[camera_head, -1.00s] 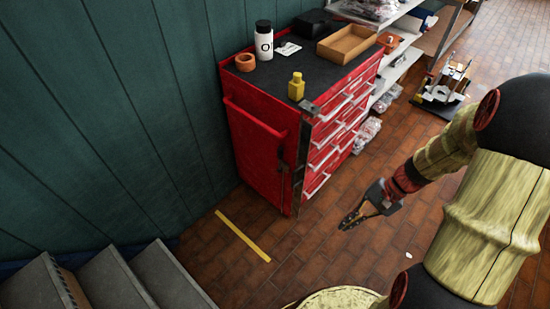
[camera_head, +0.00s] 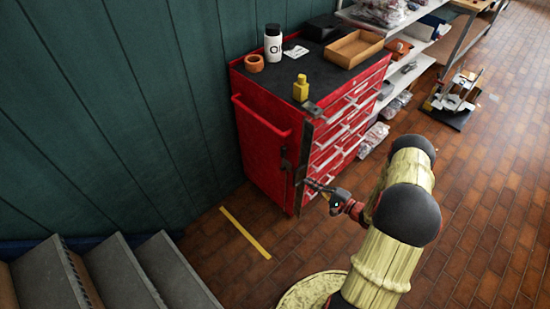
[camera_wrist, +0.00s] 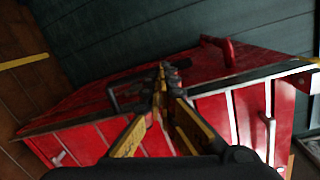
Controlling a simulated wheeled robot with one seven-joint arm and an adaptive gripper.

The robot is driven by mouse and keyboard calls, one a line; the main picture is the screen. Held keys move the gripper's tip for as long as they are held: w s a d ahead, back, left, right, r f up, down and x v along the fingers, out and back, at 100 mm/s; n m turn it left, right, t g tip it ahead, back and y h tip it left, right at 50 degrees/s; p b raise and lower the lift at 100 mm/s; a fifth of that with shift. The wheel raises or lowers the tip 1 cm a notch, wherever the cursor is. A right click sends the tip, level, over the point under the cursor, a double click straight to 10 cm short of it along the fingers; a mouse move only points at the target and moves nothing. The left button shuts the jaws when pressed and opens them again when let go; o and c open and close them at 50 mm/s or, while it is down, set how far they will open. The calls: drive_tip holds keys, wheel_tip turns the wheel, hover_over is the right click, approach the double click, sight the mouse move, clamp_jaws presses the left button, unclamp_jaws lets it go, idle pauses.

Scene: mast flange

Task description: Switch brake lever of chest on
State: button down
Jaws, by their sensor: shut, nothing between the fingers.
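The red chest (camera_head: 262,148) stands against the green wall, with a dark upright bar (camera_head: 303,150) along its near front corner. A small dark lever-like part (camera_head: 286,165) sits on the chest's side panel beside that bar; I take it for the brake lever, but its on or off position is too small to tell. My gripper (camera_head: 308,184) is shut and empty, its tips close to the lower part of the bar. In the wrist view my gripper (camera_wrist: 160,72) points at the chest (camera_wrist: 90,135), over dark metal parts. I cannot tell whether the tips touch anything.
A yellow bottle (camera_head: 300,88), a white bottle (camera_head: 272,42), an orange ring (camera_head: 254,63) and a wooden tray (camera_head: 352,48) stand on the chest. Grey steps (camera_head: 115,275) are at lower left. Shelves (camera_head: 408,75) stand behind.

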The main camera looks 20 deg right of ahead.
wheel_tip(320, 180, up, 2)
drive_tip(key=w+d+n+t+h, duration=0.1)
drive_tip(key=w+d+t, duration=0.1)
drive_tip(key=d, duration=0.1)
drive_tip(key=n+b, duration=0.1)
drive_tip(key=b, duration=0.2)
approach(285, 152)
drive_tip(key=x, duration=0.6)
drive_tip(key=shift+f, duration=0.3)
drive_tip(key=shift+w+a, duration=0.1)
drive_tip(key=shift+w, duration=0.25)
drive_tip(key=shift+r, duration=0.1)
drive_tip(key=shift+b+x, duration=0.4)
drive_tip(key=shift+x, duration=0.6)
drive_tip(key=shift+r, duration=0.2)
